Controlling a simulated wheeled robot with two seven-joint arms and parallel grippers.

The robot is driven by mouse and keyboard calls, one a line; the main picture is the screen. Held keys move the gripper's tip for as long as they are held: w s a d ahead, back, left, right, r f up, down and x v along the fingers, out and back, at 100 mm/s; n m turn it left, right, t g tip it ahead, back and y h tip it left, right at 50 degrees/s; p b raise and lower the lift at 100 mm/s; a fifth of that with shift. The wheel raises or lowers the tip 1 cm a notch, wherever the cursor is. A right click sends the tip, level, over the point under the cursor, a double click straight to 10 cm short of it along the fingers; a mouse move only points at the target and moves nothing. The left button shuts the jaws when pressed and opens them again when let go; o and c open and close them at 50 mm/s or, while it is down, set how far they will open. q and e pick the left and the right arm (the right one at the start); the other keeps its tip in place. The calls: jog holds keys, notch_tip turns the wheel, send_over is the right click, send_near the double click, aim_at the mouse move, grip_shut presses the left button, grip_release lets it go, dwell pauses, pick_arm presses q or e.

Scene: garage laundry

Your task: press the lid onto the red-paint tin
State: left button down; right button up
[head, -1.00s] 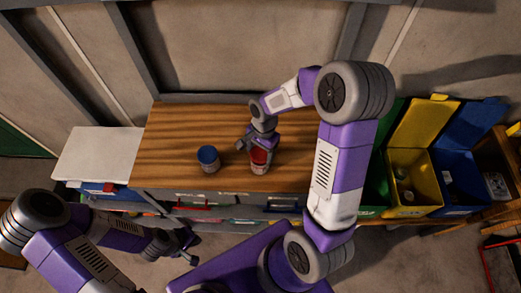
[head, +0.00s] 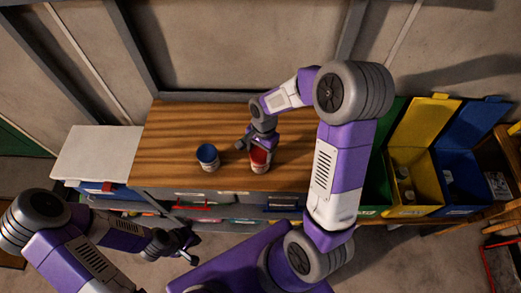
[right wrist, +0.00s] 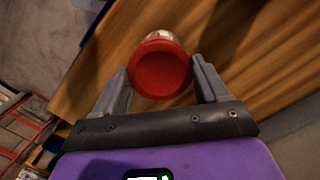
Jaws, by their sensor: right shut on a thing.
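The red-paint tin (head: 260,166) stands upright on the wooden worktop, its pale side showing below a red top. My right gripper (head: 252,145) is over it, fingers pointing down. In the right wrist view a round red lid (right wrist: 160,72) lies between the two fingers of the right gripper (right wrist: 162,85), which is shut on it. A bit of the pale tin shows behind the lid; whether the lid is fully seated I cannot tell. My left gripper (head: 187,247) is open and empty, low in front of the bench.
A second tin with a blue top (head: 207,157) stands on the worktop (head: 170,130) to the left of the red one. A white surface (head: 97,153) adjoins the bench at the left. Yellow (head: 420,165) and blue (head: 460,175) bins stand at the right. The worktop's left part is clear.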

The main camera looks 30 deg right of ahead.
jog(key=o, duration=1)
jog(key=shift+r+p, duration=2.8)
jog(key=shift+r, duration=0.75)
grip_shut()
jog(key=shift+f, duration=0.1)
